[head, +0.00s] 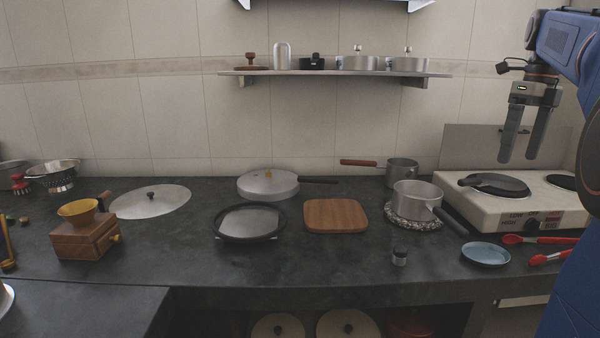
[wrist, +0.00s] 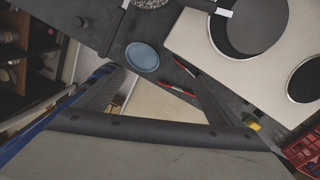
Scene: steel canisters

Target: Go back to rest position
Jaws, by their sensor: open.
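My gripper (head: 524,134) is in the head view at the upper right, hanging with its fingers pointing down. Its two dark fingers are apart and nothing is between them. It is raised above the white two-plate stove (head: 470,205), clear of it. In the wrist view the fingers of my gripper (wrist: 162,95) are spread, with the counter, the stove and a blue plate (wrist: 142,57) well below. My blue arm comes in from the right edge of the head view.
A steel pot (head: 415,196) stands on a speckled mat beside the stove. Red-handled utensils (head: 540,240) lie at the right front near the blue plate. A wall shelf (head: 330,73) carries several steel canisters and pots. A cutting board (head: 335,216) and wooden grinder (head: 85,238) sit further left.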

